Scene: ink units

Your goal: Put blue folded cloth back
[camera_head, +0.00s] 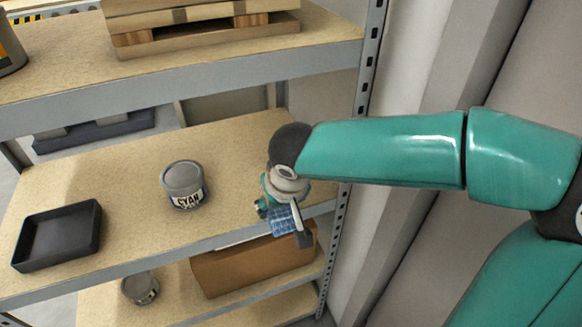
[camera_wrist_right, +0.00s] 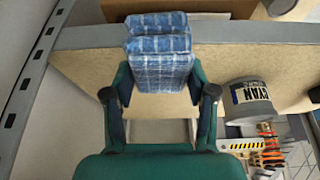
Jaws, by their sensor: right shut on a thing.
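The blue folded cloth (camera_head: 286,221), with a white check pattern, is held in my right gripper (camera_head: 281,209) at the right end of the middle shelf (camera_head: 120,170), by its front edge. In the right wrist view the cloth (camera_wrist_right: 160,70) is a thick folded stack between the two fingers of my right gripper (camera_wrist_right: 160,93). The fingers are shut on its sides. Whether the cloth touches the shelf is not clear. My left gripper is not in view.
A grey CYAN can (camera_head: 184,186) stands mid-shelf, left of the gripper. A black tray (camera_head: 58,236) sits at the left. A cardboard box (camera_head: 240,268) and another can (camera_head: 140,288) are on the shelf below. A perforated post (camera_head: 368,60) stands at the right.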

